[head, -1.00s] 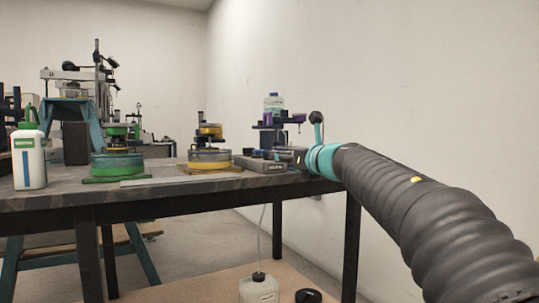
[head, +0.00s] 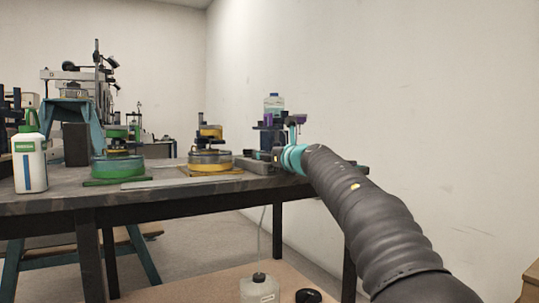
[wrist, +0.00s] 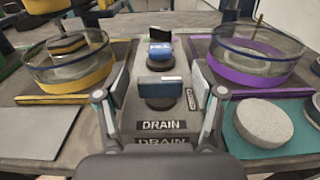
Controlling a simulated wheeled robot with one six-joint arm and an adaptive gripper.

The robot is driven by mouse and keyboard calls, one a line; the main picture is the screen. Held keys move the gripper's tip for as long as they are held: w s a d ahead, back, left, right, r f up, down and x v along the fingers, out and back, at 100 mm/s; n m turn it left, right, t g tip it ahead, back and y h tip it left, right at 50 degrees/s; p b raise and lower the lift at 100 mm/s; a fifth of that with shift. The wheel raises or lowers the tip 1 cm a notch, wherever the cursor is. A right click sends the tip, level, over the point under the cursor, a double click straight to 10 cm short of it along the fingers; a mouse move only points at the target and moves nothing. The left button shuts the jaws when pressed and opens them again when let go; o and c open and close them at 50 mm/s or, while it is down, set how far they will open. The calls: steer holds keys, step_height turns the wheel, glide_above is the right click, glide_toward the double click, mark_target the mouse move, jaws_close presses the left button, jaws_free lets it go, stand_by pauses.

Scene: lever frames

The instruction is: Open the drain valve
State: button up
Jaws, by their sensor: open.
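In the wrist view a dark grey valve block (wrist: 131,108) with a white "DRAIN" label (wrist: 163,125) lies between my fingers. On it stands a round knob with a blue-grey crosswise handle (wrist: 160,88), just behind the label. A second knob with a brighter blue handle (wrist: 160,52) stands farther back. My gripper (wrist: 160,96) is open. Its fingers are spread to the left and right of the near handle, and I see no contact. In the head view my gripper (head: 277,157) is at the bench's right end, and the handles cannot be made out there.
A glass dish with a yellow band (wrist: 83,70) stands left of the block, and one with a purple band (wrist: 257,70) right. A grey disc (wrist: 262,122) lies at right on a teal plate. A white bottle (head: 29,165) stands on the left of the bench (head: 75,195).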

steer(key=shift+c, duration=0.3)
steer(key=c, duration=1.1)
